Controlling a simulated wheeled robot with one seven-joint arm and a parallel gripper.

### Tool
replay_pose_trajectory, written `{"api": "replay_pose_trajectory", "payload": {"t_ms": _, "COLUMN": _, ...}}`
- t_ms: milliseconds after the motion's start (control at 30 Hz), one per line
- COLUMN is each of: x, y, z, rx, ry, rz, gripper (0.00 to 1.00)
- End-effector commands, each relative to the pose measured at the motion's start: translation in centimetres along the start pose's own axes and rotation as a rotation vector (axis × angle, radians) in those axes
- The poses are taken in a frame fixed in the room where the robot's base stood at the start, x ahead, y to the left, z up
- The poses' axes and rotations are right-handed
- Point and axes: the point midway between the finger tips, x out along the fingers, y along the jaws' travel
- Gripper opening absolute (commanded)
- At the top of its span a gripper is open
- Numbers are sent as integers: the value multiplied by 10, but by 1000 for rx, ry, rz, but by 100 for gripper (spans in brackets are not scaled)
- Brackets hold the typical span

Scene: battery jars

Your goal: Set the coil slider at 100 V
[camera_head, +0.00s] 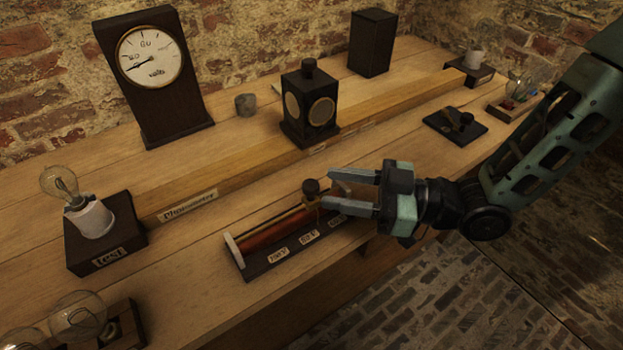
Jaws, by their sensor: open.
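The coil (272,236) lies on a dark base at the bench's front edge, with a light end plate at its left end. Several small labels (278,255) run along the base's front; they are too small to read surely, and my gripper partly hides the right end. The slider (311,188) is a dark knob on the coil, towards the right of its visible part. My gripper (328,188) comes from the right, open, its fingertips close to the knob; I cannot tell whether they touch it. The round volts dial (150,57) stands at the back left, its needle pointing left.
A long wooden rail (235,172) labelled Photometer runs behind the coil and carries a dark box (309,108). A test lamp (95,215) stands left, and more bulbs (78,315) front left. A small black switch (455,123) lies right. Bare bench lies between coil and rail.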

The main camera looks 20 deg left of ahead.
Motion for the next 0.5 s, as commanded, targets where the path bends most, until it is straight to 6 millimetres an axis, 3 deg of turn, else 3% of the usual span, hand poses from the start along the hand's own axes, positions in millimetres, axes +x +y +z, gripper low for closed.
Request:
{"api": "replay_pose_trajectory", "payload": {"t_ms": 200, "x": 36, "y": 0, "z": 0, "rx": 0, "ry": 0, "rz": -1, "gripper": 44}}
{"api": "replay_pose_trajectory", "payload": {"t_ms": 500, "x": 51, "y": 0, "z": 0, "rx": 1, "ry": -1, "rz": 1, "gripper": 44}}
